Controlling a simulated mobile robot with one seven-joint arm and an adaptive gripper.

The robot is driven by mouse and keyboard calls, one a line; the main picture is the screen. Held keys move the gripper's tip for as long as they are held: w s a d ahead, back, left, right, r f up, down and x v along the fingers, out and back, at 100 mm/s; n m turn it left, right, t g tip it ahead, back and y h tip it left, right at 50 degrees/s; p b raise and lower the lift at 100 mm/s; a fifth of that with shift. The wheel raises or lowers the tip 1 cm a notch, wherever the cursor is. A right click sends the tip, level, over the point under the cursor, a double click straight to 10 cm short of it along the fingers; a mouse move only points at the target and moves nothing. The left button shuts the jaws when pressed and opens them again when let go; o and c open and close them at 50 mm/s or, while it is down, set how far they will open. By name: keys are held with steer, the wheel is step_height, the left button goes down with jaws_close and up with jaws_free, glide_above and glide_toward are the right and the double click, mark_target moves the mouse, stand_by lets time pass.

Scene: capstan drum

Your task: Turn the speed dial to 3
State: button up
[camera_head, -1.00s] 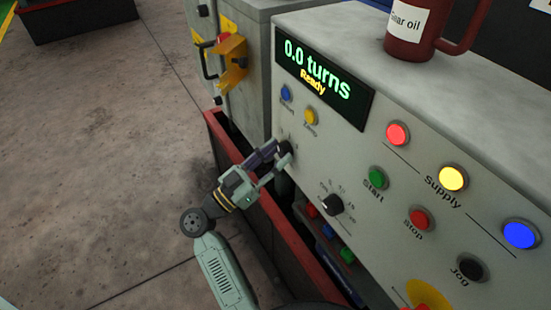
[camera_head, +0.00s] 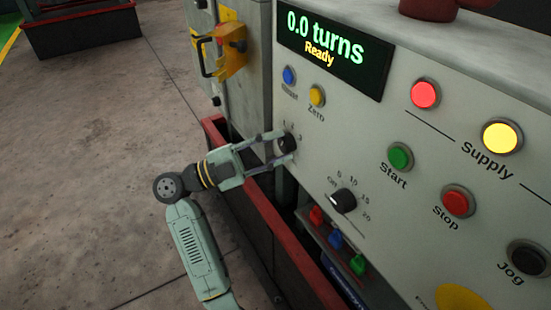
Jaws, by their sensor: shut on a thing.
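The speed dial (camera_head: 287,144) is a small dark knob on the left part of the grey control panel, below the blue and yellow buttons. Small numbers 1, 2 and 3 are printed above it. My gripper (camera_head: 280,145) reaches it from the left, with its two fingers on either side of the knob, shut on it. The knob's pointer is too small and too covered to read.
A second black knob (camera_head: 343,200), marked Off to 20, sits below right. The display (camera_head: 333,48) reads "0.0 turns, Ready". Start (camera_head: 400,156) and Stop (camera_head: 457,202) buttons are further right. A red-rimmed trough (camera_head: 277,235) runs below my gripper. A yellow isolator handle (camera_head: 229,52) is at upper left.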

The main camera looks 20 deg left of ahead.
steer(key=m+g+b, duration=0.2)
steer(key=m+b, duration=0.2)
steer(key=m, duration=0.1)
steer(key=shift+w+a+r+m, duration=0.1)
steer(key=shift+m, duration=0.2)
steer(key=shift+y, duration=0.3)
steer(key=o, duration=1.2)
steer(key=shift+c, duration=0.2)
steer(key=v, duration=1.2)
steer(key=shift+r, duration=0.15)
steer(key=shift+w, duration=0.15)
